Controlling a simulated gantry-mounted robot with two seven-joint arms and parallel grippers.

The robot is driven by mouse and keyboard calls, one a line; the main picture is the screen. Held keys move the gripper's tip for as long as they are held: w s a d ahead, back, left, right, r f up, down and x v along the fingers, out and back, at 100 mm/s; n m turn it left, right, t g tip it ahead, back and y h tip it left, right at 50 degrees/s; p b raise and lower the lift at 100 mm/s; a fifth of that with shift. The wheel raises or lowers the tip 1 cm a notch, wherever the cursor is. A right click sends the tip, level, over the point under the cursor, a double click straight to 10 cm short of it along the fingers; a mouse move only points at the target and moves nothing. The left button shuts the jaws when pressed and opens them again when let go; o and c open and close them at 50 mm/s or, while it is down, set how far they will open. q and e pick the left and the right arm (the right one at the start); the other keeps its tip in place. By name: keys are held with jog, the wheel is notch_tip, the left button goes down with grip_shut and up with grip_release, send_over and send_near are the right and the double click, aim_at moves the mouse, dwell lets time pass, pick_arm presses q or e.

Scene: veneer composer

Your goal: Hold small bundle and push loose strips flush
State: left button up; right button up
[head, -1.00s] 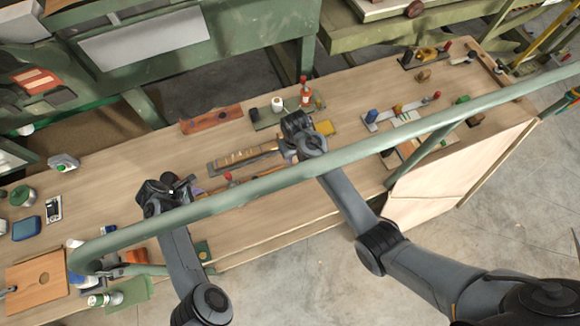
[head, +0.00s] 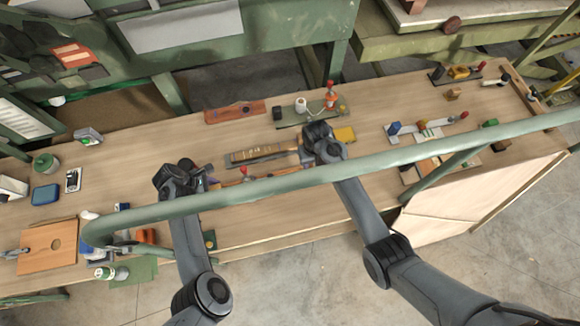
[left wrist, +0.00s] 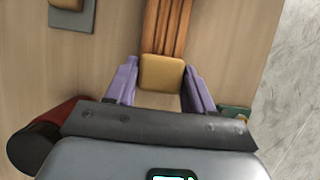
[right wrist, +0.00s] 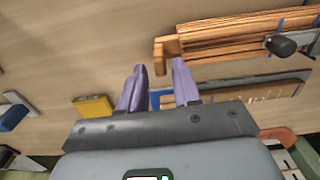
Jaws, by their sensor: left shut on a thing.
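A bundle of orange-brown wooden strips (right wrist: 225,42) has a blue band and a dark clamp knob (right wrist: 282,45) in the right wrist view; one strip end sticks out at its left. The strips also show in the left wrist view (left wrist: 165,28), with a tan block (left wrist: 162,72) at their near end. My left gripper (left wrist: 161,75) has its purple fingers on either side of this block and is shut on it. My right gripper (right wrist: 160,68) has its fingers apart beside the bundle's end, with nothing seen between them. In the head view the green rail partly hides the bundle.
A tray of strips (head: 236,160) lies behind the bundle. A yellow block (head: 344,135) and a green board (head: 290,122) with a red-topped bottle (head: 331,97) stand near my right gripper. A green rail (head: 270,189) crosses the head view in front.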

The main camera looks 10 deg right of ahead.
jog(key=shift+f, duration=0.9)
grip_shut()
jog(key=shift+a, duration=0.1)
jog(key=shift+a, duration=1.7)
jog(key=shift+o, duration=1.1)
grip_release()
jog(key=shift+d, duration=0.1)
jog(key=shift+r, duration=0.1)
